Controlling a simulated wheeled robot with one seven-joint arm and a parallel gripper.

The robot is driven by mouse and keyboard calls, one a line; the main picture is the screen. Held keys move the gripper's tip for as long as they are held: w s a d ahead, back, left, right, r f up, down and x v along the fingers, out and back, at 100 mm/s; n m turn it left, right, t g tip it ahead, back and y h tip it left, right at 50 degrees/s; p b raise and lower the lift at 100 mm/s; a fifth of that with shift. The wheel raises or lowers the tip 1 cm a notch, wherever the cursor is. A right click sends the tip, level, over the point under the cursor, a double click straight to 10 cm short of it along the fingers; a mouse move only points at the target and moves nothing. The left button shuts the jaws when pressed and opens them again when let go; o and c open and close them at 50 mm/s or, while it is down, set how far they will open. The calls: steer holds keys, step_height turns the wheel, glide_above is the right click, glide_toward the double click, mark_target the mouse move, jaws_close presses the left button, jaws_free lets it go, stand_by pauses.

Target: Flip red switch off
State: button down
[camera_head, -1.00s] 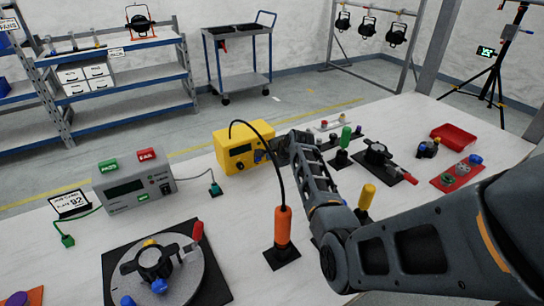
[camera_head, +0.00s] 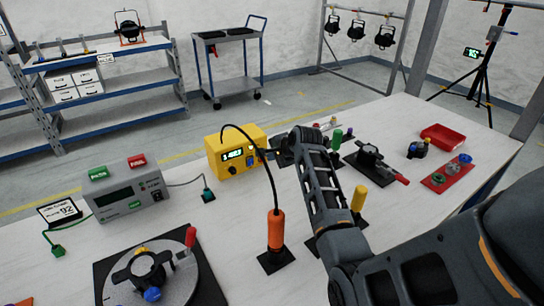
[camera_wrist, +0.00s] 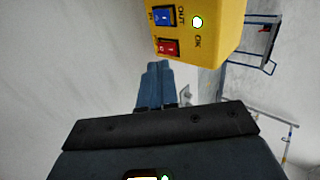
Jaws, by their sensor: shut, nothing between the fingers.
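The yellow box (camera_head: 236,152) stands on the table, its front with lit digits facing me in the head view. In the wrist view the yellow box (camera_wrist: 215,45) is close, with a red switch (camera_wrist: 167,47) beside a blue switch (camera_wrist: 162,17). A small light next to the "OK" label glows. My gripper (camera_wrist: 158,66) is shut and empty, its fingertips just below the red switch in the picture. I cannot tell whether they touch it. In the head view my gripper (camera_head: 281,152) is at the right side of the box, partly hidden by my arm.
An orange handle (camera_head: 275,231) with a black cable stands in front of the box. A grey meter (camera_head: 128,190) is to the left, and a round turntable fixture (camera_head: 150,280) is at the front. A yellow handle (camera_head: 358,198) and a black clamp (camera_head: 370,158) stand right of my arm.

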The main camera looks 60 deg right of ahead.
steer(key=shift+g, duration=0.3)
steer(key=s, duration=0.1)
steer(key=s+a+r+p, duration=0.1)
steer(key=s, duration=0.1)
steer(key=s+a, duration=0.1)
steer(key=s, duration=0.1)
steer(key=shift+r, duration=0.15)
steer(key=x, duration=1)
steer(key=shift+f, duration=0.2)
steer(key=shift+w+d+f+b, duration=0.15)
steer(key=shift+w+d+b, duration=0.15)
steer(key=shift+w, duration=0.2)
steer(key=shift+w+d+f+b, duration=0.15)
steer(key=shift+w+d, duration=0.15)
steer(key=shift+w, duration=0.25)
steer(key=shift+w+d+b, duration=0.25)
steer(key=shift+w+b, duration=0.15)
steer(key=shift+b, duration=0.05)
steer(key=shift+w+d+r, duration=0.1)
steer(key=shift+w+r, duration=0.05)
steer(key=shift+w, duration=0.05)
